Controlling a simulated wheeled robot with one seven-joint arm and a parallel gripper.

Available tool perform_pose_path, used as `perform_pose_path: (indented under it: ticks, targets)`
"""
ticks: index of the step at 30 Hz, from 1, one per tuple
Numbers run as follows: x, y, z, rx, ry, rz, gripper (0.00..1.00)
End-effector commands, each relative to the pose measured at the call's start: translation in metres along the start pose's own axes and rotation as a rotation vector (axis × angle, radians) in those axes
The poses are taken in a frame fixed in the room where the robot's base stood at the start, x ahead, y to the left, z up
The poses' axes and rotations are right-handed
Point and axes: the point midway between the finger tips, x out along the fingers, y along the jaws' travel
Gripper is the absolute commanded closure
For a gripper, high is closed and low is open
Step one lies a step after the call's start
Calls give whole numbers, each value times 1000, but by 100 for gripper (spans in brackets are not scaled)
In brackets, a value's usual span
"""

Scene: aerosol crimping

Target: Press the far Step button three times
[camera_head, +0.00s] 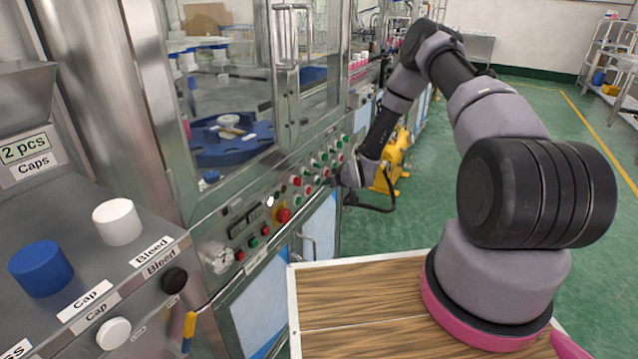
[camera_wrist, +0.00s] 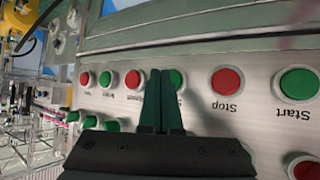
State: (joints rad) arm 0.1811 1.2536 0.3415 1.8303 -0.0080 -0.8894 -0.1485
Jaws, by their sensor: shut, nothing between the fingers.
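My gripper (camera_wrist: 161,75) is shut and empty. In the wrist view its fingertips overlap the left side of a green button (camera_wrist: 179,83); I cannot tell whether they touch it. The label under that button is mostly hidden by the fingers, so I cannot read whether it says Step. To its right are a red button (camera_wrist: 227,80) labelled Stop and a green button (camera_wrist: 298,83) labelled Start. To its left is a red button (camera_wrist: 133,79) with a small, unclear label. In the head view my gripper (camera_head: 341,180) is at the far end of the button panel.
The steel machine panel (camera_head: 268,228) carries several red and green buttons. A red knob (camera_head: 284,215) sticks out nearer. A yellow machine (camera_head: 393,160) stands on the green floor behind my gripper. A blue cap (camera_head: 41,268) and a white cap (camera_head: 117,221) sit at the left.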

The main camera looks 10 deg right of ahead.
Motion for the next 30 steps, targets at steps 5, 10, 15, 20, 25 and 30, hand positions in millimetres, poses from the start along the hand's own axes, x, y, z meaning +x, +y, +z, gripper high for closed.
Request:
perform_pose_path:
  ticks: [5, 10, 15, 20, 25, 30]
  targets:
    - [3, -2, -2, 0, 0, 0, 100]
    - [3, -2, -2, 0, -1, 0, 100]
    - [3, -2, -2, 0, -1, 0, 100]
    - [4, -3, -3, 0, -1, 0, 100]
    - [6, -4, -4, 1, -1, 0, 100]
    - [7, -5, -5, 1, -1, 0, 100]
